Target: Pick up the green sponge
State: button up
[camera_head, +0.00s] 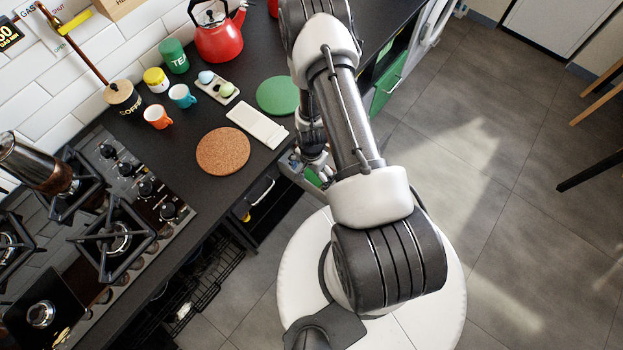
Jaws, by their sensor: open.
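No other sponge stands out clearly. My gripper (310,164) is open at the counter's front edge, close to this patch and mostly covered by my arm. Whether anything lies between its fingers is hidden.
On the dark counter are a round green mat (278,95), a white rectangular tray (257,124), a cork mat (223,151), an egg holder (217,87), cups, tins and a red kettle (219,40). The gas hob (118,238) is at left.

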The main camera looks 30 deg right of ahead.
aim_at(311, 178)
notch_tip(311, 178, down, 3)
jog(key=shift+r, duration=0.15)
jog(key=shift+c, duration=0.4)
jog(key=c, duration=0.9)
jog(key=shift+o, duration=0.2)
notch_tip(311, 178, up, 20)
jog(key=p, duration=0.5)
